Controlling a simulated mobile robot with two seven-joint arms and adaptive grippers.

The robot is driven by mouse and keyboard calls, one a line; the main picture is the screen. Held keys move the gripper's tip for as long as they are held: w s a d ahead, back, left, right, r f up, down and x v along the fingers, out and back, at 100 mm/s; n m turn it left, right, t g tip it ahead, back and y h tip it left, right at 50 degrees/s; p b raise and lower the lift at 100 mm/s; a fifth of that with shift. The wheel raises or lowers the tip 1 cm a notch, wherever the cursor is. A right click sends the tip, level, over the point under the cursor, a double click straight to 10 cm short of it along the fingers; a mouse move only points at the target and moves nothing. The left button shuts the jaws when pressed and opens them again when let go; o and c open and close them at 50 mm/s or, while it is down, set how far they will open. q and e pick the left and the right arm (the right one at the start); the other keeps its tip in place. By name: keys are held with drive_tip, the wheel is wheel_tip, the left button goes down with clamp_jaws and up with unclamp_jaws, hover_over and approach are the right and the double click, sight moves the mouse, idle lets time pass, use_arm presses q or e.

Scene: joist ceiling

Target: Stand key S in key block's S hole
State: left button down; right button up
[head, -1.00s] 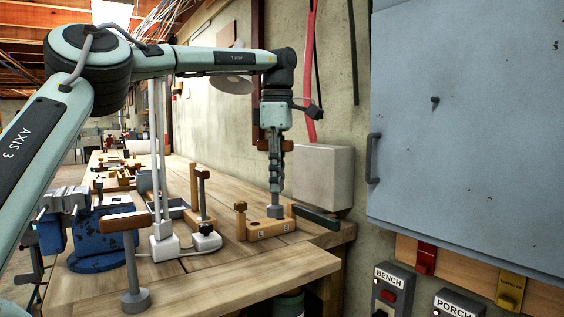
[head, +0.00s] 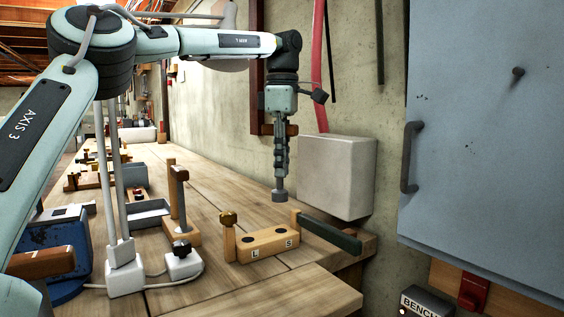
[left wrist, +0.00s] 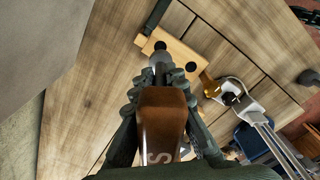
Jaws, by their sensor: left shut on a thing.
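Key S has a brown wooden handle (left wrist: 160,122) with a pale S on it, plus a grey shaft and round grey foot (head: 279,195). My left gripper (head: 281,150) is shut on key S and holds it upright, foot down, with a clear gap above the bench. The key block (head: 262,245) is light wood, with dark round holes over the marks L and S; both holes look empty. In the head view the foot hangs above the S hole (head: 281,231). In the left wrist view the foot (left wrist: 160,60) overlaps the block (left wrist: 178,53). My right gripper is out of view.
The block has a brass-knobbed post (head: 229,232) on its left and a dark green bar (head: 330,232) on its right. A wooden stand (head: 178,225) and white boxes with a cable (head: 184,263) are to the left. A grey wall box (head: 337,176) is close behind.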

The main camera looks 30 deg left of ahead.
sight(282, 188)
use_arm(q)
drive_tip(key=shift+f, duration=2.8)
drive_tip(key=shift+d, duration=0.1)
drive_tip(key=shift+f, duration=0.8)
drive_tip(key=shift+f, duration=0.2)
drive_tip(key=shift+f+b, duration=0.1)
drive_tip(key=shift+b, duration=0.2)
drive_tip(key=shift+w+f, duration=0.1)
drive_tip(key=shift+f, duration=0.4)
